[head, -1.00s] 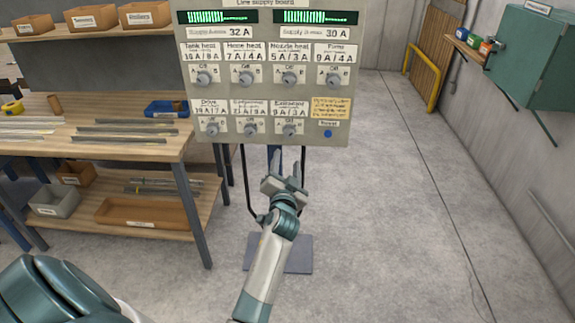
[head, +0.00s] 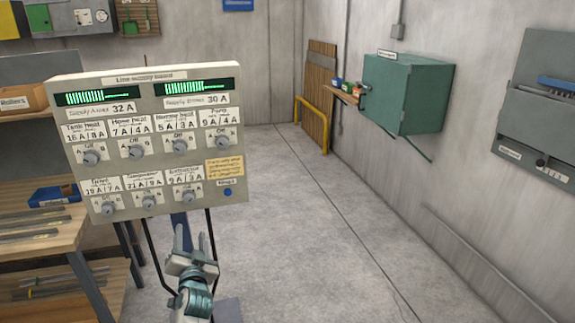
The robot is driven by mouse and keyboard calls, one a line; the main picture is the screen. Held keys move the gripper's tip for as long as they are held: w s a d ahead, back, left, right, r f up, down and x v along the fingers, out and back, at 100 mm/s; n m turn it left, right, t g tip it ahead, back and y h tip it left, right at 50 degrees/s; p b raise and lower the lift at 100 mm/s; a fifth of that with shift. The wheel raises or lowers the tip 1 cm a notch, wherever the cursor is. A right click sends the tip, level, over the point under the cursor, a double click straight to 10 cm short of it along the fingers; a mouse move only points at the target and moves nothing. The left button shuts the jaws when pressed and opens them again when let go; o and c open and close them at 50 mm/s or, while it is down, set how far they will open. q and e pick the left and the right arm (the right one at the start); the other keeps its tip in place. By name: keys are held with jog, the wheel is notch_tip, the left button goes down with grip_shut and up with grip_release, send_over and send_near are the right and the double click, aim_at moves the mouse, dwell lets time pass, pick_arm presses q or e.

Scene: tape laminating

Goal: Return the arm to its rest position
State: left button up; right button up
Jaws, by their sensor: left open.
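My left gripper (head: 193,245) is at the lower middle of the head view, its two fingers apart and pointing up, with nothing between them. It is below the line supply board (head: 150,160), in front of the stand's dark legs, and appears apart from the board. The board is a beige panel with two green displays, which read 32 A and 30 A on the labels beneath, two rows of grey knobs, a yellow note and a blue button. My right gripper is not in view.
A wooden workbench (head: 40,235) with strips and a blue tray (head: 54,195) stands at the left. A green cabinet (head: 405,95) hangs on the right wall. A yellow rail (head: 325,125) and wooden pallet stand at the back. The floor (head: 300,240) to the right is clear.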

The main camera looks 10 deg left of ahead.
pick_arm(q)
jog(key=s+d+f+m+g+h, duration=0.1)
jog(key=s+d+f+h, duration=0.15)
jog(key=f, duration=0.75)
jog(key=s+d+f+g+h, duration=0.15)
jog(key=d+f, duration=0.25)
jog(key=f, duration=0.6)
jog(key=s+d+f+m+g+h, duration=0.1)
jog(key=s+d+f+g, duration=0.15)
jog(key=f, duration=0.75)
jog(key=s+d+f+g+h, duration=0.1)
jog(key=s+d+f, duration=0.1)
jog(key=s+f, duration=0.35)
jog(key=s+d+f+h, duration=0.1)
jog(key=s+d+f, duration=0.25)
jog(key=f, duration=0.35)
jog(key=s+d+f+g+h, duration=0.1)
jog(key=s+d+f+g, duration=0.1)
jog(key=s+f, duration=0.7)
jog(key=s+d+f+g, duration=0.15)
jog(key=s+f, duration=0.45)
jog(key=s, duration=0.6)
jog(key=s+f+g, duration=0.2)
jog(key=s+f, duration=0.2)
jog(key=s, duration=0.9)
jog(key=s+f+g+h, duration=0.1)
jog(key=s+f+g, duration=0.2)
jog(key=s, duration=1.1)
jog(key=shift+f+n, duration=0.4)
jog(key=shift+f, duration=0.05)
